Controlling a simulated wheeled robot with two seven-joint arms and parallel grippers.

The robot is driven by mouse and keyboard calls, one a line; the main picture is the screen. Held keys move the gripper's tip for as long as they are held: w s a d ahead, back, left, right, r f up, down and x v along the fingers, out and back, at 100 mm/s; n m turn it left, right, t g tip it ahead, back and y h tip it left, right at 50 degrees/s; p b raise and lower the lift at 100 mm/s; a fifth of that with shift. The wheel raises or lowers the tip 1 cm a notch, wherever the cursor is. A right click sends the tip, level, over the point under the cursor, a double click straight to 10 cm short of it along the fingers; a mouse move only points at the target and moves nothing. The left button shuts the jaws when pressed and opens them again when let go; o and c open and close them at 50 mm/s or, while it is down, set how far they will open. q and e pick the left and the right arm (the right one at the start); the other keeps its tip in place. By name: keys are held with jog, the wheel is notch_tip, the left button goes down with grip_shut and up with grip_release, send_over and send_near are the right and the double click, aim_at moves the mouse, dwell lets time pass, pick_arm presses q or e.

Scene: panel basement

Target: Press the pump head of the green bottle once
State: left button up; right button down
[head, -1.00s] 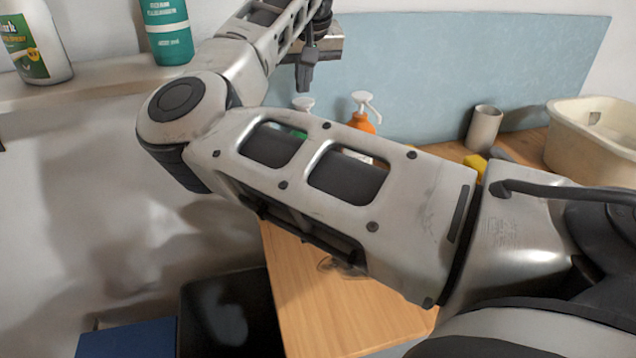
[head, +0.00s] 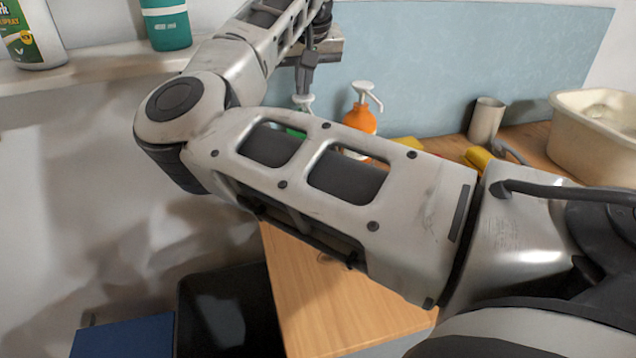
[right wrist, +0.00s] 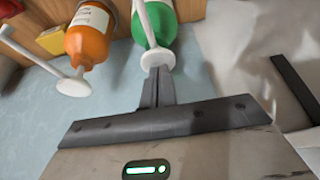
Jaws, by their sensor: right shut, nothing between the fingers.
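The green bottle (head: 295,132) stands at the back of the wooden counter, mostly hidden behind my right arm. Its white pump head (head: 304,103) shows just below the tip of my right gripper (head: 305,92). In the right wrist view the green bottle (right wrist: 184,22) is at the top centre, and its white pump head (right wrist: 157,58) is right at the fingertips of my right gripper (right wrist: 157,72). The fingers are shut and empty, and overlap the pump head's edge; whether they touch it I cannot tell. My left gripper is out of view.
An orange pump bottle (head: 359,119) stands close to the right of the green one. A grey cup (head: 486,120), a yellow item (head: 478,157) and a cream basin (head: 597,130) are farther right. A shelf (head: 90,77) with bottles is at left. A blue panel (head: 450,60) backs the counter.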

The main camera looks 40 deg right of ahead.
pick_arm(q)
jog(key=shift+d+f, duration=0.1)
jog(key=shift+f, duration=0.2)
pick_arm(e)
jog(key=shift+f, duration=0.15)
jog(key=shift+r+p, duration=0.65)
jog(key=shift+r, duration=0.1)
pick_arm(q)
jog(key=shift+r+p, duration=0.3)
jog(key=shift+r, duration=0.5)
pick_arm(e)
jog(key=shift+r, duration=0.55)
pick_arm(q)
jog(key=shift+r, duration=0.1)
pick_arm(e)
jog(key=shift+r, duration=0.1)
